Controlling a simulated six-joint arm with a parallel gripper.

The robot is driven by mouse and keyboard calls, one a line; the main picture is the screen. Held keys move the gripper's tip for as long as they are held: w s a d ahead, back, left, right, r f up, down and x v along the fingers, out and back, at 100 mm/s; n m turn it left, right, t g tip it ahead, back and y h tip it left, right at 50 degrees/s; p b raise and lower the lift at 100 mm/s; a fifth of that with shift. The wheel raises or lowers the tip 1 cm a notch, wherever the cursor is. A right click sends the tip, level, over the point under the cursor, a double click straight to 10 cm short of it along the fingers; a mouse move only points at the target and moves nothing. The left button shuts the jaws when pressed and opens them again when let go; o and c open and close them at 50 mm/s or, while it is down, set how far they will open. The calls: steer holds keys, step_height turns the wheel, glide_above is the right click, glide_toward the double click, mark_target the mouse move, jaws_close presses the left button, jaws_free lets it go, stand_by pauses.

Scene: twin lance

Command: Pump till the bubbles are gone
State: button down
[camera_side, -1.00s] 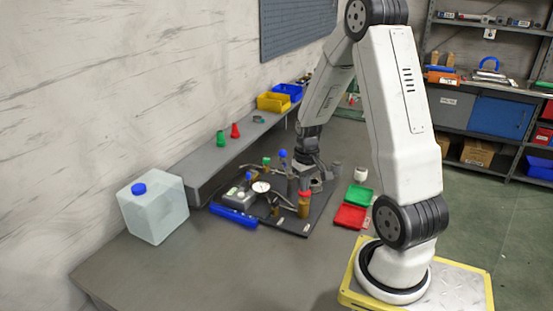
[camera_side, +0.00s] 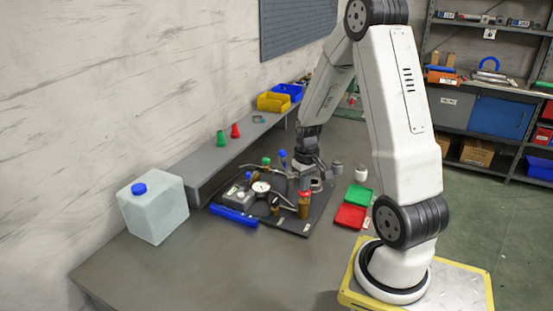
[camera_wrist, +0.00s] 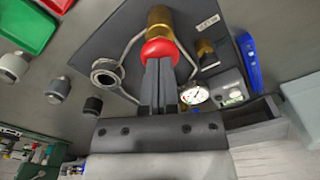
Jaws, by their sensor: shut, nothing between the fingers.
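A dark board (camera_side: 318,215) carries the pump rig, with a round white gauge (camera_side: 261,187) and a grey box with a small display (camera_side: 238,198). A red cap (camera_side: 304,194) sits on an upright brass cylinder (camera_side: 303,211). A blue knob (camera_side: 282,154) and a green one (camera_side: 266,161) stand behind. My gripper (camera_wrist: 158,68) is shut and empty. In the wrist view its fingers overlap the red cap (camera_wrist: 162,48); contact cannot be told. The gauge (camera_wrist: 195,96) and display (camera_wrist: 233,98) also show there. Bubbles cannot be made out.
A translucent jug with a blue cap (camera_side: 154,212) stands at the left. A blue bar (camera_side: 233,216) lies along the board's edge. Green (camera_side: 357,197) and red (camera_side: 350,217) trays lie at its right. A raised shelf (camera_side: 225,160) runs along the wall. The front table is clear.

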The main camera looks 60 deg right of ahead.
steer(key=shift+r, duration=1.5)
step_height(320, 180, up, 7)
steer(key=shift+f, duration=0.2)
steer(key=shift+f, duration=0.1)
steer(key=shift+f, duration=3.2)
steer(key=shift+f, duration=0.5)
steer(key=shift+f, duration=0.4)
